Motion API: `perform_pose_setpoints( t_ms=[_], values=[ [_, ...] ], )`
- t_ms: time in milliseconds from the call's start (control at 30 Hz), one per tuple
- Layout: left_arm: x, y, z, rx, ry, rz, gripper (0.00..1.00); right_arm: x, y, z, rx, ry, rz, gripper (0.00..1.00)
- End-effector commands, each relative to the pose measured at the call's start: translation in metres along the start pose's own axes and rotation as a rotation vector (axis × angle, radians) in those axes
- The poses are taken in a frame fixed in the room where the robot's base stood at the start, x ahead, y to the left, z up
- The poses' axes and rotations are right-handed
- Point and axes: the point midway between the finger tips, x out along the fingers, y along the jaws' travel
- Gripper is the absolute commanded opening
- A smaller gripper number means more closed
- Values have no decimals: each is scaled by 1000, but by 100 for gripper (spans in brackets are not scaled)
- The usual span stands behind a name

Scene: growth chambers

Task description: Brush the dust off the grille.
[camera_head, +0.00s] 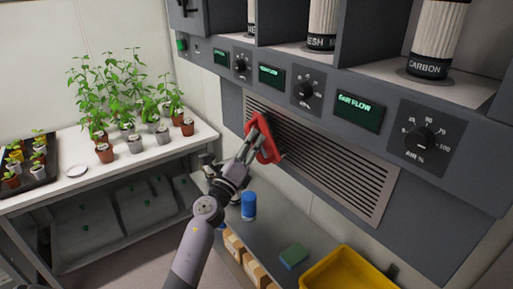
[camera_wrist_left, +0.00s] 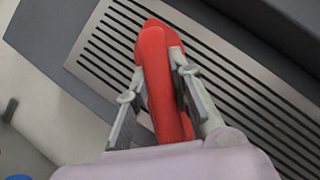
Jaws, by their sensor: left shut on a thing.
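The grille (camera_head: 335,164) is a slotted metal panel on the grey front below the dials. It also fills much of the left wrist view (camera_wrist_left: 98,45). My left gripper (camera_head: 256,142) is shut on a red brush (camera_head: 268,150), which shows between its fingers in the left wrist view (camera_wrist_left: 157,75). The brush is at the grille's left end; whether it touches the slats I cannot tell. Its bristles are hidden. No dust can be made out on the slats. My right gripper is not in view.
Dials (camera_head: 418,139) and displays (camera_head: 357,111) project above the grille. A white table (camera_head: 100,171) with potted plants stands left.

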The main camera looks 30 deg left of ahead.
Motion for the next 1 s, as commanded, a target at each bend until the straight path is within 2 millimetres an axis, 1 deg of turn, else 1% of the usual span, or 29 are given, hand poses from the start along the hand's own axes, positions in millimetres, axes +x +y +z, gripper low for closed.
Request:
perform_pose_setpoints(
  t_ms=[67,167,400,500,667,1000],
  values=[
    [2,3,2,1,0,-1,0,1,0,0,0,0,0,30],
    [3,1,4,0,0,-1,0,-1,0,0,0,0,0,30],
    [10,-13,15,0,1,-3,0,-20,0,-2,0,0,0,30],
    [12,-15,16,-1,2,-2,0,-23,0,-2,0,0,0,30],
    [9,-17,13,-2,2,-2,0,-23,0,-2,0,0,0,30],
    [-2,-37,-4,-2,2,-2,0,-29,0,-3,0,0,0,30]
  ],
)
